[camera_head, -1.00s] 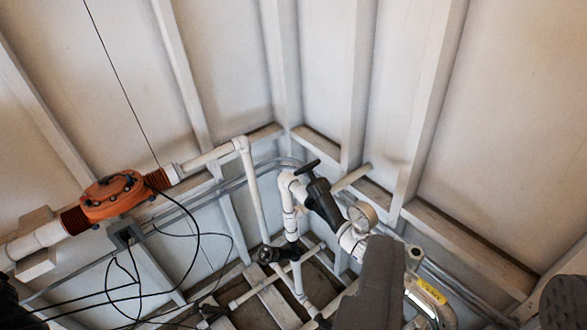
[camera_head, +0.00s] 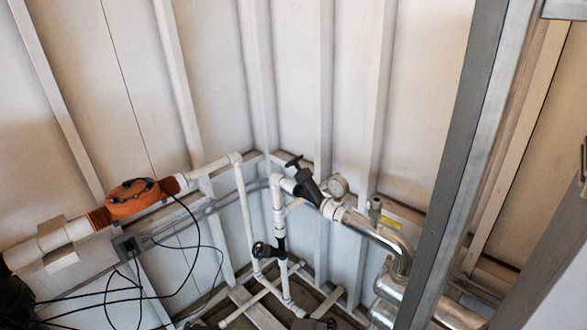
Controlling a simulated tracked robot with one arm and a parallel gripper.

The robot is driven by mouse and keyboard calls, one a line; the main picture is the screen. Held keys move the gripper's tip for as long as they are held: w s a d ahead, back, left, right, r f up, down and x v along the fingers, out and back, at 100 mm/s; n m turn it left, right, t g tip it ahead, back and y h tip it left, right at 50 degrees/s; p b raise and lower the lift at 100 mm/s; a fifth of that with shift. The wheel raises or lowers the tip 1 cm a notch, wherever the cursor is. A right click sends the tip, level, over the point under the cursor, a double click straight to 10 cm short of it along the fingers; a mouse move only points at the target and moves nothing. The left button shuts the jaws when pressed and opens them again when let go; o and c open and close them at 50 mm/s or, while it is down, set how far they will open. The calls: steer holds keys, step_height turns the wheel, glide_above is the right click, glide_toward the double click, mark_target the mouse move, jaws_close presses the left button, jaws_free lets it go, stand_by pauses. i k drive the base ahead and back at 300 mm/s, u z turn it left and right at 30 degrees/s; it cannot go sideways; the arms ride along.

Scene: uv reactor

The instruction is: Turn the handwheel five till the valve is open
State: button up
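Two black handwheels show in the head view, and no number is readable on either. The upper handwheel (camera_head: 294,161) sits on a black angled valve body (camera_head: 308,187) joined to white pipe. The lower handwheel (camera_head: 261,249) is on the upright white pipe below it. I cannot tell which one is five, or whether a valve is open. A dark grey shape (camera_head: 314,325) at the bottom edge may be the tip of my gripper. It is cut off by the frame, apart in the picture from both handwheels, and its opening is hidden.
A tall grey metal post (camera_head: 464,160) crosses the right side. An orange fitting (camera_head: 133,199) with black cables is at the left on white pipe.

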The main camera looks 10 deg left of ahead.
mark_target(295, 161)
steer(key=z, duration=2.35)
steer(key=k, duration=1.4)
steer(key=u, duration=1.55)
steer(key=i, duration=1.65)
steer(key=z, duration=0.05)
